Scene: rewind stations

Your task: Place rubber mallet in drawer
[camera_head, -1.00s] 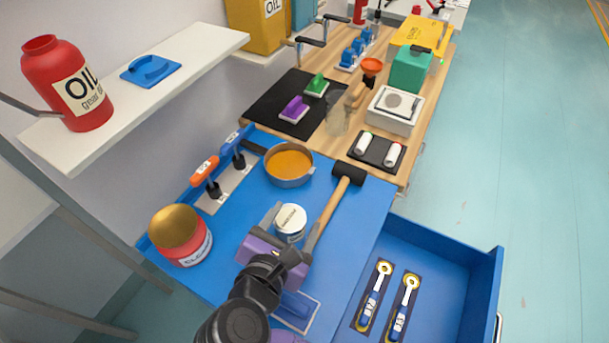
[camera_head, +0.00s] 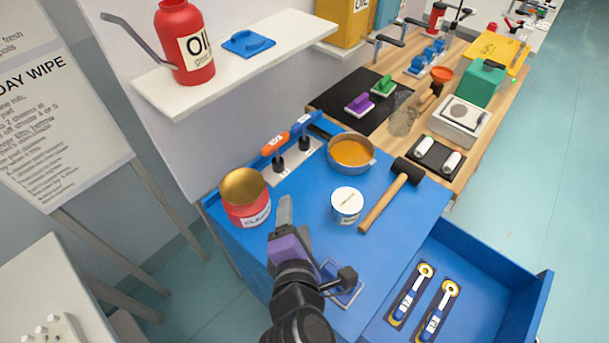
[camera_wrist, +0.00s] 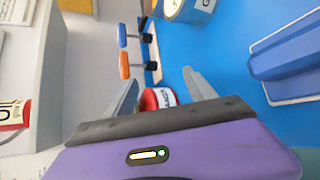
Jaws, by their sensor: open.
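The rubber mallet (camera_head: 392,194) lies on the blue worktop (camera_head: 300,215), its black head toward the back right and its wooden handle pointing to the front left. The blue drawer (camera_head: 545,283) is pulled open at the lower right and holds two blue-handled tools on dark mats. My gripper (camera_head: 284,212) is above the left front of the worktop, left of the mallet and apart from it. In the wrist view my gripper (camera_wrist: 162,88) is open, with nothing between its fingers. The mallet does not show in the wrist view.
A white-lidded can (camera_head: 347,204) stands between my gripper and the mallet. A red can (camera_head: 245,197) is at the left, an orange-filled pan (camera_head: 351,152) behind. A blue-handled item (camera_head: 340,283) lies near the front edge. The drawer's right part looks clear.

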